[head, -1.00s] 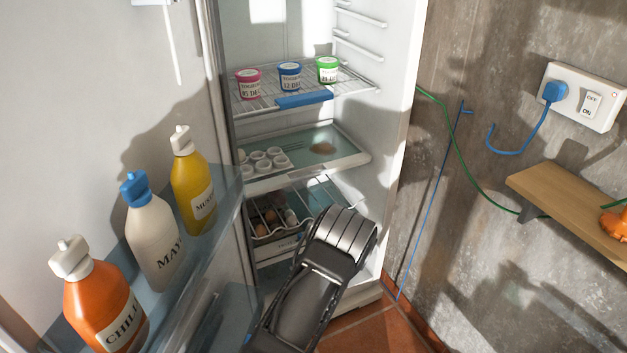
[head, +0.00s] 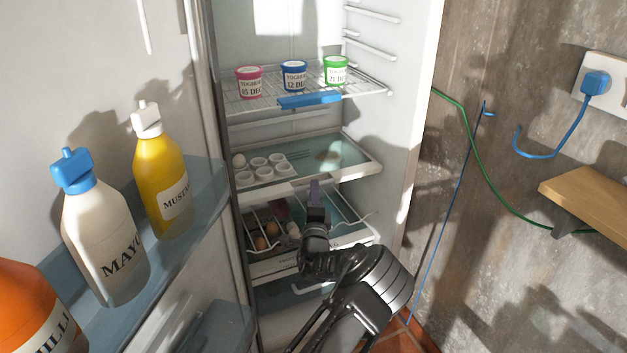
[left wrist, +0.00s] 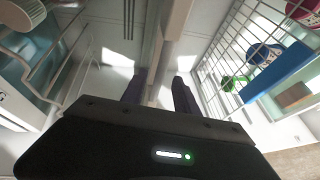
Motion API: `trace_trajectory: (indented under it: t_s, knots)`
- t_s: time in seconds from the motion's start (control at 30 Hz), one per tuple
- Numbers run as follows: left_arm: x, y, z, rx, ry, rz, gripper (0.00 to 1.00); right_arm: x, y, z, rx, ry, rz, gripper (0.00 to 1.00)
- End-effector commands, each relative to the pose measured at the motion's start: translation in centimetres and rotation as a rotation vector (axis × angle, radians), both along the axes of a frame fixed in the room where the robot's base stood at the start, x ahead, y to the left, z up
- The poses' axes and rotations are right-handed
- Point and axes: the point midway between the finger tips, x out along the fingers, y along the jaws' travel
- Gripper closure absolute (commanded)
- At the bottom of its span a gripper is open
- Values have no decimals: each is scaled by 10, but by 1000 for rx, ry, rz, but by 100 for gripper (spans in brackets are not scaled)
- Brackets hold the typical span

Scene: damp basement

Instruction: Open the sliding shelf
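The wire shelf (head: 352,82) in the open fridge has a blue handle (head: 310,100) on its front edge and carries three yoghurt tubs: pink (head: 250,83), blue (head: 294,76) and green (head: 336,71). My left gripper (head: 315,190) is below it, in front of the glass shelf's (head: 350,160) front edge, and is empty. In the left wrist view its two dark fingers (left wrist: 161,92) are apart. A pale shelf edge runs between them in that picture; I cannot tell if it touches. The wire shelf and blue handle (left wrist: 275,70) show to the right there. My right gripper is not in view.
The fridge door's rack (head: 195,205) holds mustard (head: 160,185), mayo (head: 103,240) and chilli (head: 30,310) bottles at the left. An egg tray (head: 265,170) sits on the glass shelf. A wooden wall shelf (head: 590,205) is at the right.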

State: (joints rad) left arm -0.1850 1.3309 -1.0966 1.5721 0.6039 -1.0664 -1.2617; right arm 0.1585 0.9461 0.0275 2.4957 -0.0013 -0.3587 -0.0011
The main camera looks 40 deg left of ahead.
Motion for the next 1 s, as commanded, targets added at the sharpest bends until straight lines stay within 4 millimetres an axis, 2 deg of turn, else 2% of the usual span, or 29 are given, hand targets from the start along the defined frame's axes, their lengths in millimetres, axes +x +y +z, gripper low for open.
trace_trajectory:
  t_s: [0.4,0.77,1.0]
  knots:
    - [43,37,9,0,0,0,64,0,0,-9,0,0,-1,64]
    - [48,41,11,-1,1,1,64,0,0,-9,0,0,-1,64]
    - [48,41,11,-1,1,1,81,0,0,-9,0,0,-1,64]
